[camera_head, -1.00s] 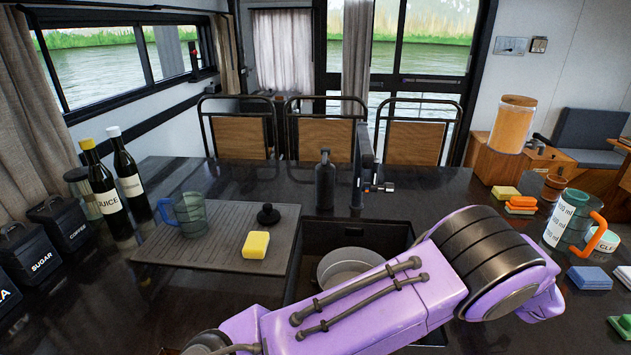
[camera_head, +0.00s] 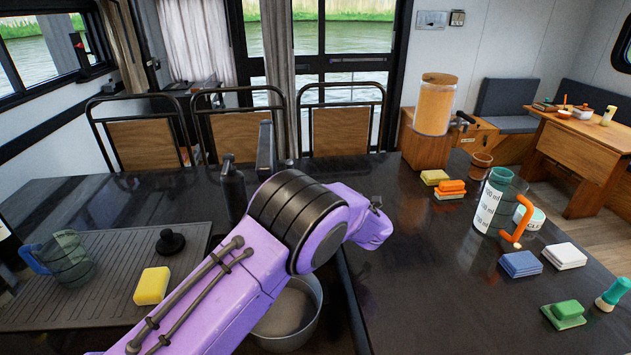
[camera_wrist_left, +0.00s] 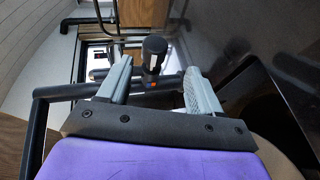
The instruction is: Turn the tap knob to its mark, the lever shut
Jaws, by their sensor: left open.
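The black sink tap (camera_head: 265,148) stands upright behind the sink in the head view; its side lever is hidden behind my purple left arm. In the left wrist view, a dark round knob (camera_wrist_left: 153,48) with a small red and blue mark below it stands just beyond and between the two grey fingertips of my left gripper (camera_wrist_left: 156,78). The fingers are wide apart, and a dark bar (camera_wrist_left: 75,90) crosses behind them. I cannot tell whether a finger touches the knob. In the head view my left gripper is not clearly seen. My right gripper is out of view.
A metal pot (camera_head: 288,318) sits in the sink. A yellow sponge (camera_head: 152,286) and a dark stopper (camera_head: 170,242) lie on the drainboard (camera_head: 110,248). A measuring jug (camera_head: 490,205) and coloured sponges (camera_head: 450,187) stand to the right. The counter between is clear.

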